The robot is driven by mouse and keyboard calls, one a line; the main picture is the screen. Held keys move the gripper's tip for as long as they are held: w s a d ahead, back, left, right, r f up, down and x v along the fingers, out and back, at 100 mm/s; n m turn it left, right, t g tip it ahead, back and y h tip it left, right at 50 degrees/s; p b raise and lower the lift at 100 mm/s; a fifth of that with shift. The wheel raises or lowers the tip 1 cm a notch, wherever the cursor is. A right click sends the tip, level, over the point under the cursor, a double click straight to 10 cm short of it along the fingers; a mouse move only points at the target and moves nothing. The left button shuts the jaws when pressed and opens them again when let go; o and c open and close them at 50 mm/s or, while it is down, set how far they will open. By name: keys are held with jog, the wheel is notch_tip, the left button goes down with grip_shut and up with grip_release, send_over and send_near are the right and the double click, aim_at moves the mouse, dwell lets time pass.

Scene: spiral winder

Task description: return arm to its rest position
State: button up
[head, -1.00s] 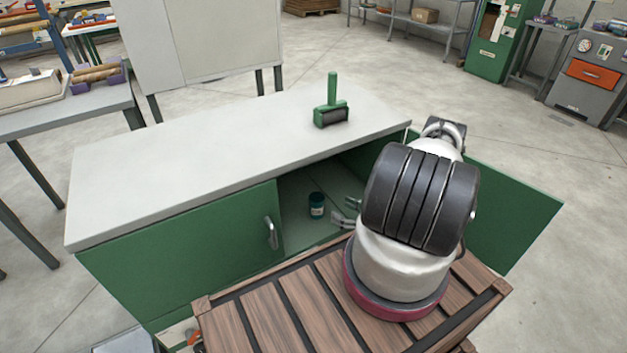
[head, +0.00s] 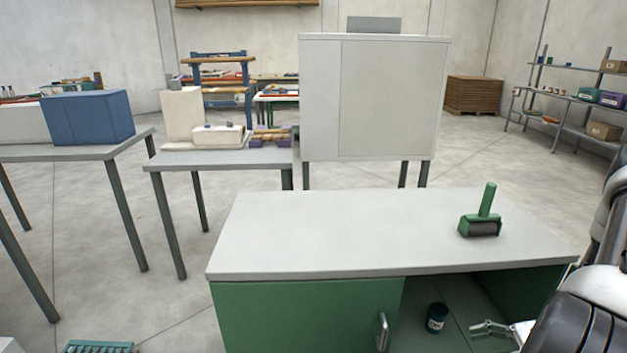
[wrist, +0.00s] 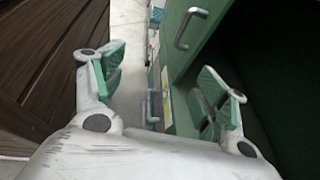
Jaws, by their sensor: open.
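My gripper (head: 484,329) is at the lower right of the head view, in front of the open bay of the green cabinet (head: 310,312). My arm runs along the right edge and is partly cut off. In the wrist view the two green-padded fingers of my gripper (wrist: 166,88) stand wide apart with nothing between them. A dark teal jar (head: 437,318) stands upright inside the cabinet, left of my gripper and apart from it. The cabinet's closed door has a metal handle (head: 382,332).
A white cabinet (head: 390,100) on legs and a grey table (head: 220,161) stand behind. In the wrist view, a green front with a handle (wrist: 188,28) is close by. Floor at left is mostly clear.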

jog(key=s+d+r+n+g+h, duration=0.1)
jog(key=s+r+n+g+h, duration=0.3)
jog(key=r, duration=0.9)
jog(key=w+d+r+n+g+h, duration=0.1)
jog(key=r+n+h, duration=0.6)
jog(key=r, duration=0.7)
jog(key=s+a+r+n+t+h, duration=0.1)
jog(key=a+r+n+t, duration=0.2)
jog(key=r, duration=0.5)
jog(key=s+a+r+n+t+h, duration=0.1)
jog(key=a+r+n+t, duration=0.3)
jog(key=r, duration=0.4)
jog(key=shift+s+a+r+n+h, duration=0.3)
jog(key=shift+s+a+n, duration=0.1)
jog(key=shift+s+n, duration=0.2)
